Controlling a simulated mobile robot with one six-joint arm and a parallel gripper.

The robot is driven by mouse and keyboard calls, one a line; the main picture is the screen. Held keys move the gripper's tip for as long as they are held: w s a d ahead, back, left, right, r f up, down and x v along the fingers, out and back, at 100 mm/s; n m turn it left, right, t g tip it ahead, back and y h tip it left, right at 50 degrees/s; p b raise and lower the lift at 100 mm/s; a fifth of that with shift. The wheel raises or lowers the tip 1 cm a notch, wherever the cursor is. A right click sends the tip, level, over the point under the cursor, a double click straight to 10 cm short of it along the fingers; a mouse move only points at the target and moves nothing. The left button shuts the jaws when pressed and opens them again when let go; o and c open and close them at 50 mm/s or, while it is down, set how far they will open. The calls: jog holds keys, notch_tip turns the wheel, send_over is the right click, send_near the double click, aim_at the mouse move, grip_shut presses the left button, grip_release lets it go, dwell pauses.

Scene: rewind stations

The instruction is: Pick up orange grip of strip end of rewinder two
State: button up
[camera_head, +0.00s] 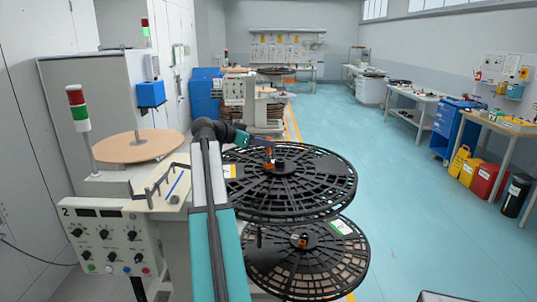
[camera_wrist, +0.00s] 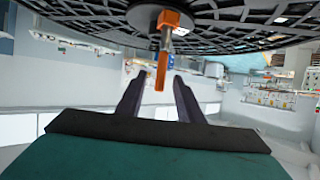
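An orange grip (camera_wrist: 161,72) shows in the wrist view, at the end of a short grey piece leading to an orange block (camera_wrist: 177,20) at the hub of a black reel (camera_wrist: 225,22). My gripper (camera_wrist: 158,77) is open. The grip's end appears between the two fingertips, with gaps visible on both sides; I cannot tell its exact depth. In the head view my gripper (camera_head: 262,141) is above the upper black reel (camera_head: 315,190) by its hub, with orange parts (camera_head: 268,160) just below. The control panel (camera_head: 105,240) marked 2 stands at left.
A second black reel (camera_head: 325,275) lies lower in front. A tan disc (camera_head: 140,146) and a red-green signal light (camera_head: 77,108) stand at left. Another station (camera_head: 240,92) is behind. The blue floor (camera_head: 400,190) at right is open, with worktables along the wall.

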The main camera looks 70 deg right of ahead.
jog(key=shift+x, duration=0.8)
jog(key=shift+s+d, duration=0.1)
jog(key=p+x, duration=0.3)
jog(key=shift+d, duration=0.2)
jog(key=shift+x, duration=0.8)
jog(key=shift+a+f, duration=0.1)
jog(key=shift+f, duration=0.05)
grip_shut()
